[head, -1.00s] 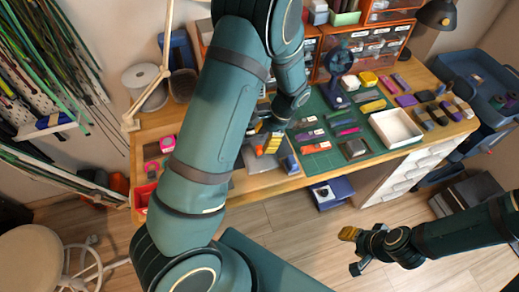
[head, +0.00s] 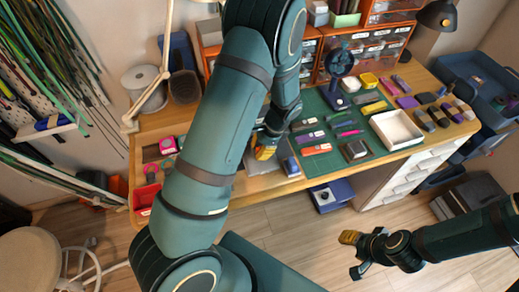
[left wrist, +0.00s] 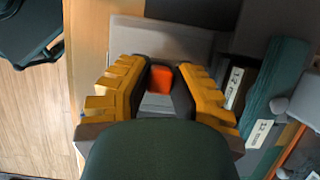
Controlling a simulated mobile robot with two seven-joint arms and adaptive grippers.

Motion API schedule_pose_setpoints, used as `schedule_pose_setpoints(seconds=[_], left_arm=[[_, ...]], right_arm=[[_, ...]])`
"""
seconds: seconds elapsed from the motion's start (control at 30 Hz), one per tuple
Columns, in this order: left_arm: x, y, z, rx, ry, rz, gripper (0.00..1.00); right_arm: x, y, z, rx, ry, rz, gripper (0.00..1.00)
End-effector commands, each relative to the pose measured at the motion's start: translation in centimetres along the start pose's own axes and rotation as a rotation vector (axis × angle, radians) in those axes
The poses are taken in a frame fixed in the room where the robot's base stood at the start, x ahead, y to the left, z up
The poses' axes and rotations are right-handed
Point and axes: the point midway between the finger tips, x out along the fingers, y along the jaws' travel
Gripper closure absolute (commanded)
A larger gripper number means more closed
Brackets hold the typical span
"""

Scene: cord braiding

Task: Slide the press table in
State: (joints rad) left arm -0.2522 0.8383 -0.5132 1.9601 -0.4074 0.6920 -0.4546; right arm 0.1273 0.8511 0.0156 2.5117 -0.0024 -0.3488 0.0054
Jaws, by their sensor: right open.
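A flat grey plate, perhaps the press table, lies at the bench's front edge in the head view (head: 250,166). A grey surface also fills the top of the left wrist view (left wrist: 180,38). My left gripper (head: 265,152) reaches down over this spot, partly hidden by my arm. In the left wrist view its yellow fingers (left wrist: 163,95) stand on both sides of a small orange-red block (left wrist: 160,79). I cannot tell whether the pads touch the block. My right gripper (head: 354,254) is open and empty over the floor, away from the bench.
A green mat (head: 340,160) with several cord pieces and a white tray (head: 397,129) lies right of my left gripper. A blue block (head: 290,166) stands close beside it. A blue box (head: 331,195) is below the front edge. Pink rolls (head: 167,145) lie at left.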

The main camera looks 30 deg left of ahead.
Motion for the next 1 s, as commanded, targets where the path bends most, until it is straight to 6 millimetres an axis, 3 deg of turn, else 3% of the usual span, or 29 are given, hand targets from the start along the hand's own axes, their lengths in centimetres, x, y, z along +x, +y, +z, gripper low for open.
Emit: schedule_pose_setpoints(seconds=[0.23,0.53,0.87,0.9,0.97,1.0], left_arm=[[0.1,-0.4,0.0,-0.002,0.0,0.002,1.0],[0.2,-4.0,0.0,-0.001,-0.001,0.002,1.0],[0.2,-4.4,0.0,0.0,-0.001,0.001,1.0],[0.2,-4.4,0.0,0.0,-0.001,0.001,0.73],[0.2,-4.4,0.0,0.0,-0.001,0.001,0.52],[0.2,-4.4,0.0,0.0,-0.001,0.001,0.47]], right_arm=[[0.0,0.0,0.0,0.0,0.0,0.0,0.53],[0.0,0.0,0.0,0.0,0.0,0.0,0.53],[0.0,0.0,0.0,0.0,-0.001,0.0,0.53],[0.0,0.0,0.0,0.0,-0.001,0.0,0.53],[0.0,0.0,0.0,0.0,0.0,0.0,0.53],[0.0,0.0,0.0,0.0,-0.001,0.0,0.53]])
